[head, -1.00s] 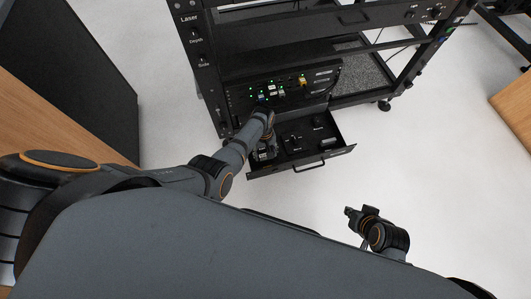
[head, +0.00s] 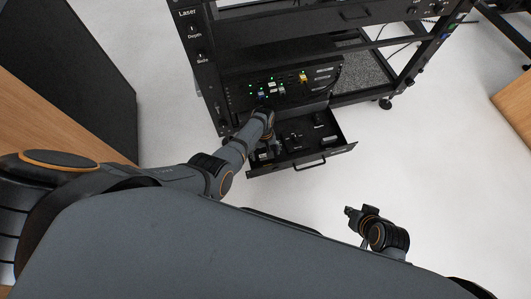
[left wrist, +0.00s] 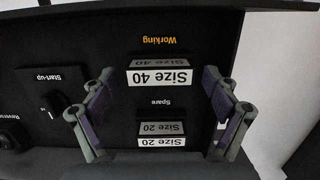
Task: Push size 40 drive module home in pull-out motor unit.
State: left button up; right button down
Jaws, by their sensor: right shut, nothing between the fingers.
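The size 40 drive module (left wrist: 160,77) is a small block with a white label, in the slot area marked Working. It stands up a little from the dark panel of the pull-out motor unit (head: 335,150), an open drawer low in the rack. My left gripper (left wrist: 158,100) is open. Its fingers stand to either side of the module, with a gap on both sides. In the head view my left gripper (head: 262,150) is over the drawer's left end and hides the module there. My right gripper (head: 348,211) is shut and empty, away from the rack.
A size 20 module (left wrist: 162,135) sits in the Spare place beside the size 40 one. A Start-up knob (left wrist: 52,103) is on the same panel. The drawer handle (head: 309,165) is at its front. A connector panel (head: 285,90) with cables is behind.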

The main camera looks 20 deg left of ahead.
pick_arm(q)
notch_tip(320, 180, up, 12)
jog(key=w+a, duration=0.1)
jog(key=shift+w, duration=0.25)
jog(key=shift+f, duration=0.1)
dwell(0.8)
